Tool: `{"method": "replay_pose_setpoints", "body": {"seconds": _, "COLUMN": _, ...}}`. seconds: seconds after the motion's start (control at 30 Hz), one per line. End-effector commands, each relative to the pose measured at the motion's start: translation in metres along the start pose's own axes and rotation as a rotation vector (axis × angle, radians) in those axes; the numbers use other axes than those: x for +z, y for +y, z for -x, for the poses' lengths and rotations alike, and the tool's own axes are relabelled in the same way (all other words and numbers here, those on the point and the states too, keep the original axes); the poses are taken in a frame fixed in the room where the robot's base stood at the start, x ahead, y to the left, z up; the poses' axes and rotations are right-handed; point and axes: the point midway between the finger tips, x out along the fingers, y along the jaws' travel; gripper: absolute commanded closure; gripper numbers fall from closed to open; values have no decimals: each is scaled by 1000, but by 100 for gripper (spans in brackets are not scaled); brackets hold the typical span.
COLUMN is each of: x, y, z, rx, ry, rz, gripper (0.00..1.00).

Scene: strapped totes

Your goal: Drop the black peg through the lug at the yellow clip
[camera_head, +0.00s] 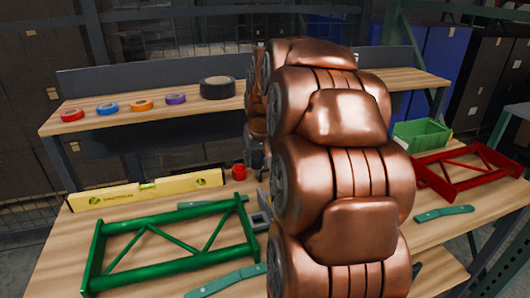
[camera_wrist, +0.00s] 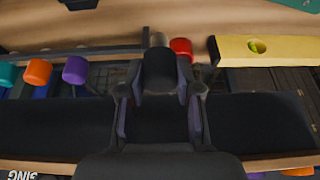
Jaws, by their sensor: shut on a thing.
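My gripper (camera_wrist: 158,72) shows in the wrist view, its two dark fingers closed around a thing.
A yellow spirit level (camera_head: 146,189) and a green frame (camera_head: 172,246) lie left of my arm. A red peg-like piece (camera_head: 238,172) stands near the level's end. A red frame (camera_head: 468,170) and green bin (camera_head: 422,134) are at right. Tape rolls (camera_head: 140,105) line the rear shelf.

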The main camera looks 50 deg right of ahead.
Motion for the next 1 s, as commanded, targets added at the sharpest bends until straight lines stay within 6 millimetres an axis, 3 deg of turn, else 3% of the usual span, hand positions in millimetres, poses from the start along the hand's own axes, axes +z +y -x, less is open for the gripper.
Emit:
{"method": "replay_pose_setpoints", "body": {"seconds": 0.2, "x": 22, "y": -31, "z": 14, "rx": 1, "ry": 4, "rz": 4, "gripper": 100}}
{"method": "replay_pose_setpoints", "body": {"seconds": 0.4, "x": 36, "y": -49, "z": 22, "rx": 2, "ry": 3, "rz": 3, "gripper": 100}}
{"method": "replay_pose_setpoints", "body": {"seconds": 0.63, "x": 41, "y": -57, "z": 29, "rx": 1, "ry": 2, "rz": 1, "gripper": 100}}
{"method": "replay_pose_setpoints", "body": {"seconds": 1.0, "x": 31, "y": -57, "z": 51, "rx": 1, "ry": 5, "rz": 0, "gripper": 100}}
